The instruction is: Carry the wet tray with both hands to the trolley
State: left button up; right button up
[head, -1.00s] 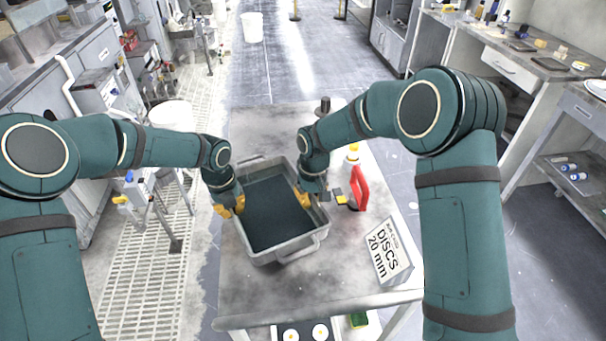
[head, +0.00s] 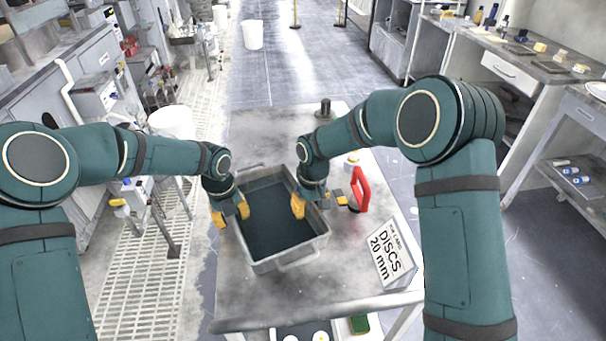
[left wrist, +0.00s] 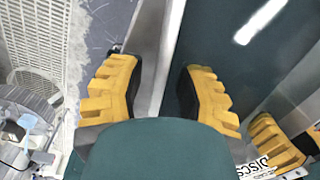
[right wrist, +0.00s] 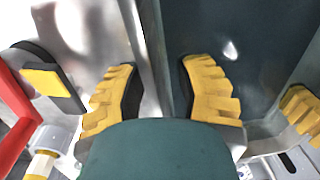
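The wet tray (head: 284,262) is a grey rectangular tub with a dark, shiny inside. It rests on the grey top of the trolley (head: 245,296). My left gripper (head: 231,215) is at its left wall, and my right gripper (head: 309,204) is at its right wall. In the left wrist view the left gripper (left wrist: 159,95) is open, with one finger outside the tray wall (left wrist: 157,70) and one inside. In the right wrist view the right gripper (right wrist: 157,92) is open, straddling the opposite wall (right wrist: 150,50). Gaps show between fingers and walls.
A red handle (head: 361,190) stands right of the tray, near a yellow-and-black piece. A "DISCS 20 mm" sign (head: 390,253) stands at the trolley's front right. A dark cylinder (head: 325,107) stands at the back.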

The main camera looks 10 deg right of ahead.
jog(key=shift+w+r, duration=0.1)
jog(key=shift+r, duration=0.4)
pick_arm(q)
notch_tip(320, 180, up, 12)
jog(key=shift+a, duration=0.35)
pick_arm(e)
notch_tip(320, 180, up, 11)
jog(key=shift+d, duration=0.35)
